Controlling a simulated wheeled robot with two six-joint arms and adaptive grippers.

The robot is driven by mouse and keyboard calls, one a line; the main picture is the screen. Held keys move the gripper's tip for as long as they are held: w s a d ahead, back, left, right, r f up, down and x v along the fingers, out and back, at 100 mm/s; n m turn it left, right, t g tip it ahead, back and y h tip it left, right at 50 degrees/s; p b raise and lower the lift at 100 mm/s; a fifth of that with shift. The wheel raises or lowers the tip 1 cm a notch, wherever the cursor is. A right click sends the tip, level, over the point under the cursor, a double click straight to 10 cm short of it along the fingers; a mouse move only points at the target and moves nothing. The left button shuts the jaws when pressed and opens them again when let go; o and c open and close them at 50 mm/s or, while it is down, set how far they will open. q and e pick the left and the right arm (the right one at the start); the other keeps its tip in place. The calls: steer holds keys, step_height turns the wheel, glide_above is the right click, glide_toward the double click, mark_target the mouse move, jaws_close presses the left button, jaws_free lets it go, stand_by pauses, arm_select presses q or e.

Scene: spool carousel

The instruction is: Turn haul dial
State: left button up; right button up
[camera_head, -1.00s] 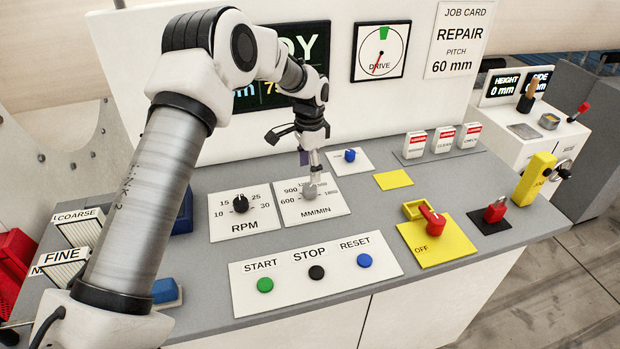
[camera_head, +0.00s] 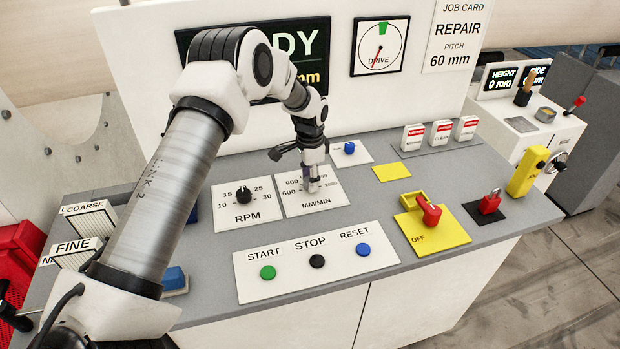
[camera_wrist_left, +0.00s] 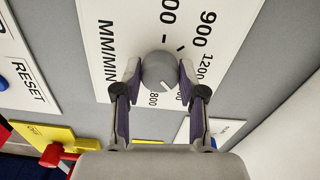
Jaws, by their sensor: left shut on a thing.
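The haul dial is a grey round knob (camera_wrist_left: 160,72) on a white MM/MIN plate (camera_head: 328,204) with numbers around it. My left gripper (camera_head: 311,187) reaches down over this plate in the head view and hides most of the knob. In the left wrist view my left gripper (camera_wrist_left: 158,82) has one finger on each side of the grey knob, shut on it. A light pointer line on the knob points toward the lower right of that view. My right gripper is not in view.
The RPM plate with a black knob (camera_head: 243,195) lies just left. START, STOP and RESET buttons sit on a white plate (camera_head: 290,285) in front. A blue button (camera_head: 349,148) is behind. A red switch (camera_head: 430,213) on a yellow plate is at right.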

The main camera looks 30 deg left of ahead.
arm_select(q)
steer(key=shift+s+f+n, duration=0.15)
steer(key=shift+f+n, duration=0.05)
steer(key=shift+n, duration=0.3)
steer(key=n, duration=0.3)
steer(key=shift+d+p, duration=0.1)
steer(key=shift+p, duration=0.3)
steer(key=n, duration=0.4)
steer(key=shift+n+p, duration=0.3)
steer(key=shift+f, duration=0.1)
steer(key=o, duration=0.9)
steer(key=shift+o, duration=1.2)
steer(key=shift+w, duration=0.2)
